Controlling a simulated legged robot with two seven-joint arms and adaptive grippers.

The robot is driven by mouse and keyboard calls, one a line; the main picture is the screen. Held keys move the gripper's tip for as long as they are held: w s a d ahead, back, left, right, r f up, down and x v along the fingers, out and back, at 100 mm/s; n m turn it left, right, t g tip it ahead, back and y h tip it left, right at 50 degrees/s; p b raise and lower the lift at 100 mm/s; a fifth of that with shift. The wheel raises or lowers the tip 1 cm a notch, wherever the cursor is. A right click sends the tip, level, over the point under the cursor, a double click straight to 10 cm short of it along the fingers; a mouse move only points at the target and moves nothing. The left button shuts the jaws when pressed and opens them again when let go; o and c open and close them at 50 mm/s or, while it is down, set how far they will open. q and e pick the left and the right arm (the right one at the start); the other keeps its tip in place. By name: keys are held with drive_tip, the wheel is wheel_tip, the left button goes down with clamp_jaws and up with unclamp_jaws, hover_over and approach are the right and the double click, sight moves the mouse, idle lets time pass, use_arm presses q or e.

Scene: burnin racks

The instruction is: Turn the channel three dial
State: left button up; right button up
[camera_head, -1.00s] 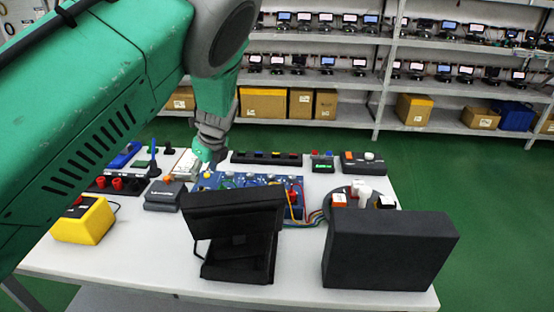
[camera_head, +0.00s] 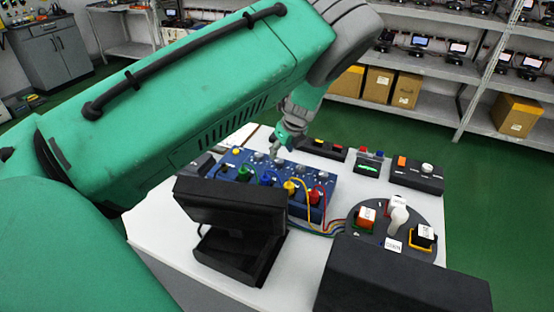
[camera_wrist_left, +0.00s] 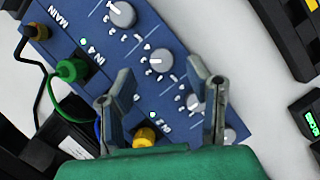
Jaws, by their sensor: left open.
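A blue control box (camera_head: 232,160) sits on the white table, with a row of grey dials and coloured plugs. In the left wrist view the box (camera_wrist_left: 60,48) carries the labels MAIN, IN 4 and IN 2. The dial beside IN 4 (camera_wrist_left: 122,14) is at the top; the one after it along the row, seemingly channel three (camera_wrist_left: 161,61), lies just beyond my fingertips. Another dial (camera_wrist_left: 190,103) is partly hidden by a finger. My left gripper (camera_wrist_left: 167,82) is open and empty above the box. In the head view my left gripper (camera_head: 278,151) points down at the dials. My right gripper is out of view.
Green (camera_wrist_left: 70,70) and yellow (camera_wrist_left: 145,136) plugs with cables stand beside the dials. A black stand (camera_head: 228,204) and a dark box (camera_head: 400,290) are in front. A round panel (camera_head: 420,214) with switches and a device with an orange button (camera_head: 418,177) are to the right.

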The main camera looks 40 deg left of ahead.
sight(281, 161)
use_arm(q)
drive_tip(key=shift+w+d+f, duration=0.15)
drive_tip(key=shift+d+f, duration=0.75)
drive_tip(key=shift+f, duration=0.3)
drive_tip(key=shift+a+f, duration=0.1)
drive_tip(key=shift+f, duration=0.1)
drive_tip(key=a, duration=0.1)
drive_tip(key=a+f, duration=0.2)
drive_tip(key=a, duration=0.1)
drive_tip(key=shift+f, duration=0.1)
drive_tip(key=shift+c, duration=1.1)
drive_tip(key=shift+d, duration=0.3)
drive_tip(key=c, duration=0.7)
drive_tip(key=shift+d, duration=0.65)
clamp_jaws()
drive_tip(key=shift+d, duration=0.1)
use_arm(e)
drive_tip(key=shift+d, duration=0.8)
